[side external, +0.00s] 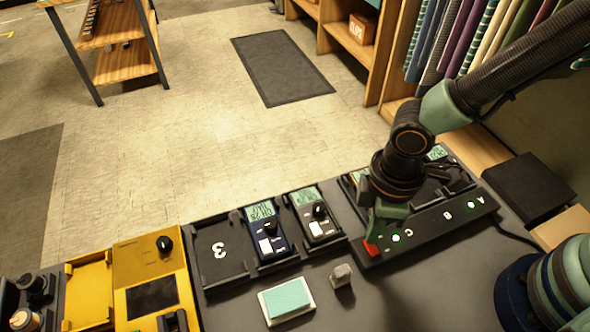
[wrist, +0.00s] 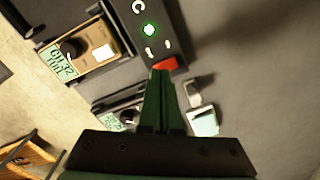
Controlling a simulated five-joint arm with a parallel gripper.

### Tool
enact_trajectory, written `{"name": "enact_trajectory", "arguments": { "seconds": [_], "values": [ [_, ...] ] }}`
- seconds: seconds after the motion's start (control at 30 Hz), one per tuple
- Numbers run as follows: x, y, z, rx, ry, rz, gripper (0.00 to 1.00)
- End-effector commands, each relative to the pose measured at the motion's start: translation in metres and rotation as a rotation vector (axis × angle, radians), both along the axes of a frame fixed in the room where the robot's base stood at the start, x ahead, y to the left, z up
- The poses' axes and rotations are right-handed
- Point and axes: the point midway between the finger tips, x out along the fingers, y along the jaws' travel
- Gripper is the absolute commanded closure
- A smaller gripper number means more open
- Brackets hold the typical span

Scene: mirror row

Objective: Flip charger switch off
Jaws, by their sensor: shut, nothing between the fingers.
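The charger (side external: 420,228) is a dark bank with slots marked A, B and C. Green lights glow along its front strip, and one (wrist: 149,29) shows in the wrist view. The red switch (side external: 371,249) sits at the strip's left end; it also shows in the wrist view (wrist: 165,63). My gripper (side external: 376,232) is shut and empty, its fingertips (wrist: 161,74) right at the switch. I cannot tell whether they touch it. The fingers partly cover the switch, so its tilt is unclear. My wrist hides part of the charger's slots.
Left of the charger is a rack with an empty slot 3 (side external: 220,250), a blue meter (side external: 267,232) and a black meter (side external: 315,216). A teal pad in a white tray (side external: 287,300) and a small grey block (side external: 341,275) lie in front. Yellow equipment (side external: 150,275) stands further left.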

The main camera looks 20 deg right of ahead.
Motion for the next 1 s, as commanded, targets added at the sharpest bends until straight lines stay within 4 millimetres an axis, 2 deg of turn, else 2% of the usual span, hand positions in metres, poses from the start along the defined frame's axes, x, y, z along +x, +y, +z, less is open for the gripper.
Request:
{"name": "enact_trajectory", "arguments": {
  "seconds": [1.0],
  "values": [
    [0.000, 0.000, -0.014, 0.000, 0.000, 0.000, 1.00]
  ]
}}
